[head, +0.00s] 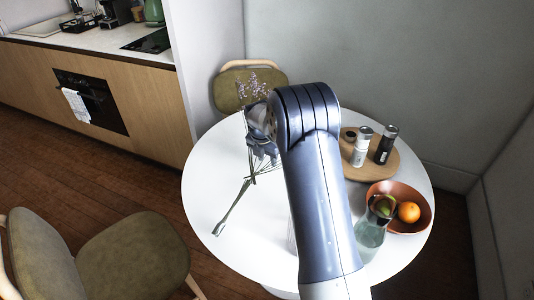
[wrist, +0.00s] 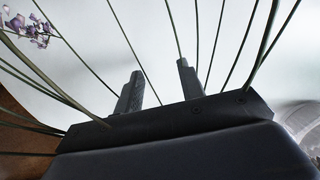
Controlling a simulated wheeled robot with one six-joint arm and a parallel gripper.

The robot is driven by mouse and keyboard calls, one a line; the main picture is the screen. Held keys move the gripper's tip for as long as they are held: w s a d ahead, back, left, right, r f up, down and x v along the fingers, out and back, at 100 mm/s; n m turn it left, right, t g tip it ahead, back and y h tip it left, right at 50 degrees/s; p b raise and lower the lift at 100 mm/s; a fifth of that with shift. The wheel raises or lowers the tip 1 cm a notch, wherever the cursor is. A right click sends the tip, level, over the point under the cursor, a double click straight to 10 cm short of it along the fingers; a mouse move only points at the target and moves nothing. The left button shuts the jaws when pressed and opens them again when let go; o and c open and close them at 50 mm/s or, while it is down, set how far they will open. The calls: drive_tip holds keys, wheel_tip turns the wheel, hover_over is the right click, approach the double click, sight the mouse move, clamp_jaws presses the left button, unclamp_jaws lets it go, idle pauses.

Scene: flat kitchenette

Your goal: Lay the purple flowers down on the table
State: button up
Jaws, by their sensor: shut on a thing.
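The purple flowers (head: 255,87) show above my gripper in the head view, in front of the back chair. In the wrist view their blossoms (wrist: 28,28) are at the top left, and thin dark green stems fan out around the fingers. My gripper (head: 262,150) is over the left back part of the round white table (head: 215,185), partly hidden by my arm. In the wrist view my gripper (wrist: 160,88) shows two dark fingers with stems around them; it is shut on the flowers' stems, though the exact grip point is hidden.
A wooden board (head: 370,170) holds a white shaker (head: 361,147) and a dark shaker (head: 386,145). A bowl (head: 424,215) with an orange (head: 408,212) and a glass carafe (head: 370,238) stand at right. The left front tabletop is clear.

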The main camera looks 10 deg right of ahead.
drive_tip(key=shift+f, duration=0.35)
drive_tip(key=o, duration=1.1)
drive_tip(key=v, duration=1.1)
drive_tip(key=shift+w+f, duration=0.1)
